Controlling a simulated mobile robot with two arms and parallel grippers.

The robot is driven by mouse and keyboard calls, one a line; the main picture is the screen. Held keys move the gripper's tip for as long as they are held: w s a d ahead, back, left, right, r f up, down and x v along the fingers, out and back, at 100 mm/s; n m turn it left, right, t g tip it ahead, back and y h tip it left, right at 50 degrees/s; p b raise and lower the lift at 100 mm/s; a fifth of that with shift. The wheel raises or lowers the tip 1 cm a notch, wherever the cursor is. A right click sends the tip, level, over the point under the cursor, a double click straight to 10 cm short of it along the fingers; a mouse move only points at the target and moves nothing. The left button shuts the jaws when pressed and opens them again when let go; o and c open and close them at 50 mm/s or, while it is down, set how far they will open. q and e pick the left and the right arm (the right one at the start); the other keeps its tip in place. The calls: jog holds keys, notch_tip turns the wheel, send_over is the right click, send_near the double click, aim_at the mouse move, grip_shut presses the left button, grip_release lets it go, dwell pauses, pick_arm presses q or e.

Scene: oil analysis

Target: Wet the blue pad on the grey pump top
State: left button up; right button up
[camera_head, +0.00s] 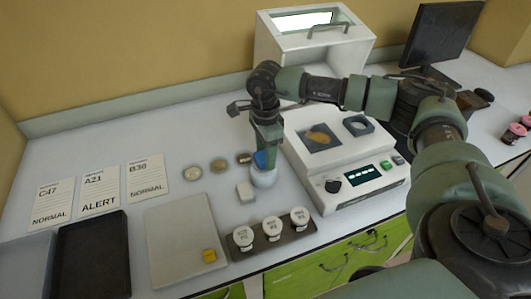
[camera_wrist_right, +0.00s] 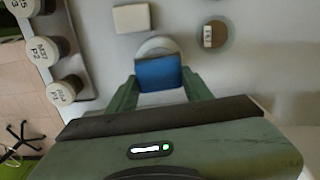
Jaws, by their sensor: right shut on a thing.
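My right gripper (camera_head: 262,152) points down, shut on the blue pad (camera_head: 260,159). The pad also shows between the two green fingers in the right wrist view (camera_wrist_right: 158,73). A pale round pump (camera_head: 264,178) stands on the bench directly below the gripper; its pale rim shows behind the pad in the wrist view (camera_wrist_right: 157,45). The pad hides most of the pump top, and I cannot tell whether the two touch. My left gripper is not in view.
A white block (camera_head: 245,192) and several small round dishes (camera_head: 219,165) lie close by. Lidded jars (camera_head: 272,228) stand in a dark rack in front. A white instrument (camera_head: 345,160) is just right of the gripper. A grey mat (camera_head: 180,240) lies at left.

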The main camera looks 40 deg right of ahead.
jog(key=shift+r+p, duration=1.8)
jog(key=shift+r, duration=1.55)
